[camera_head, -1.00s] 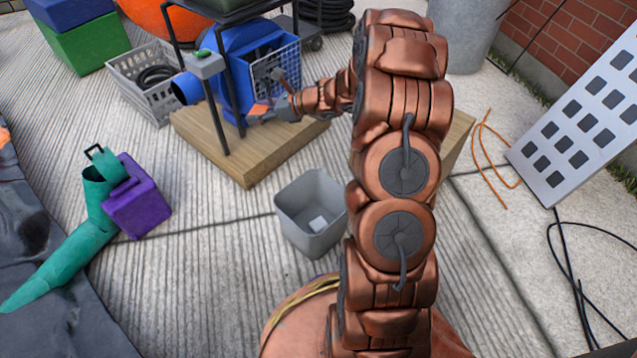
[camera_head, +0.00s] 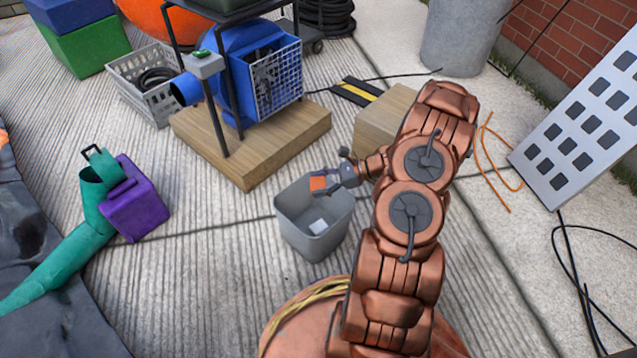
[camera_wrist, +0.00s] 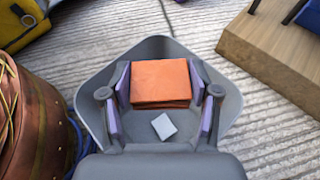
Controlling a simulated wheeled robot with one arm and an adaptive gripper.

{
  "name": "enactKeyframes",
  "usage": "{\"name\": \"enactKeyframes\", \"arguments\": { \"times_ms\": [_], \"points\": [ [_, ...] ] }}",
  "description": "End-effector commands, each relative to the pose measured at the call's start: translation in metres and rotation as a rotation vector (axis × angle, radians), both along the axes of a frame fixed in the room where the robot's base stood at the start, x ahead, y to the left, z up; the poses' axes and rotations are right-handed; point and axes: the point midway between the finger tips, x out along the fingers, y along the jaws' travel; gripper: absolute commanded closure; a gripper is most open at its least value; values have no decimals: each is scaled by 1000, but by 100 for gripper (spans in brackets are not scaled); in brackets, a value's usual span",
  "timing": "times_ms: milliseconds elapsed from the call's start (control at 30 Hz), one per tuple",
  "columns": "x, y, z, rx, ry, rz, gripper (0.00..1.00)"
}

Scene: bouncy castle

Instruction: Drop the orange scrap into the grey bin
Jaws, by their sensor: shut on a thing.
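The orange scrap (camera_head: 319,184) is a flat orange piece held between the fingertips of my gripper (camera_head: 335,180). In the wrist view the scrap (camera_wrist: 160,82) sits between the two purple-padded fingers of my gripper (camera_wrist: 160,98), which are shut on it. The grey bin (camera_head: 298,238) stands on the ground, open at the top. The scrap and fingertips are over the bin's opening. In the wrist view the bin's rim (camera_wrist: 88,110) surrounds the scrap on both sides. A small pale piece (camera_wrist: 163,126) lies inside the bin.
A blue blower (camera_head: 232,60) with a caged side stands on a wooden platform (camera_head: 245,172) behind the bin. A purple box with a teal tube (camera_head: 138,205) lies at left. A wooden block (camera_head: 378,125) is behind my arm. Concrete left of the bin is clear.

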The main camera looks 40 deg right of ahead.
Motion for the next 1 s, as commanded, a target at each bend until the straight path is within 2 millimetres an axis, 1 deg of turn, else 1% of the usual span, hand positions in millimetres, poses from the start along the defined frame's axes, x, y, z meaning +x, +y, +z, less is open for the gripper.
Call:
{"name": "enactKeyframes", "arguments": {
  "times_ms": [500,667,900,933,1000],
  "points": [
    [0,0,-51,1,1,0,57],
    [0,0,-57,0,0,-1,57],
    [1,0,-56,0,0,-1,57],
    [1,0,-56,1,0,-1,38],
    [1,0,-56,1,0,-1,30]
  ]
}}
